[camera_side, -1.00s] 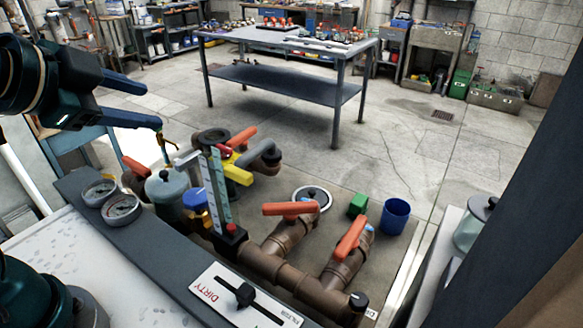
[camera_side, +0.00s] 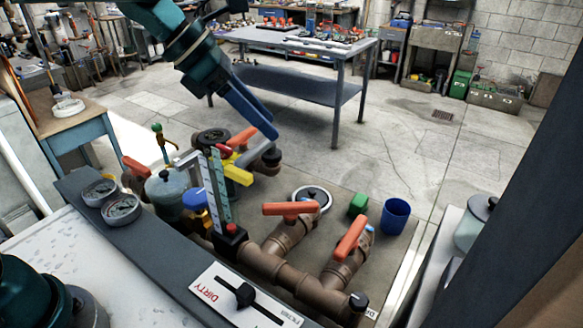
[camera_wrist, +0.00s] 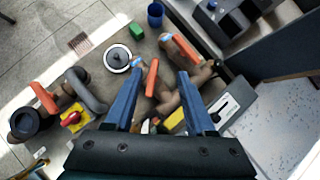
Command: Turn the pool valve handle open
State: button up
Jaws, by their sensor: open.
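Several valves with orange handles sit on brown pipes in the pit; the frames do not show which is the pool valve. One orange handle (camera_side: 290,209) stands in the middle of the side view, another (camera_side: 351,237) to its right, and one (camera_side: 238,137) farther back. In the wrist view, the middle handle (camera_wrist: 151,77) appears between my finger lines, the second handle (camera_wrist: 186,48) lies to the right, and the back one (camera_wrist: 44,97) lies left. My gripper (camera_side: 273,135) is open and empty, above the pit and apart from the handles; its fingers also show in the wrist view (camera_wrist: 157,80).
A blue cup (camera_side: 395,216), a green block (camera_side: 358,205) and a round white lid (camera_side: 312,198) are beside the valves. A grey table (camera_side: 290,85) stands behind.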

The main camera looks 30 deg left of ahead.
aim_at(290, 204)
jog(key=w+f, duration=0.1)
jog(key=f, duration=0.5)
jog(key=w+d+f+m+g+y, duration=0.1)
jog(key=f, duration=0.5)
jog(key=w+d+f+g+y, duration=0.1)
jog(key=f, duration=0.5)
jog(key=shift+w+d+f, duration=0.1)
jog(key=shift+w+f, duration=0.1)
grip_shut()
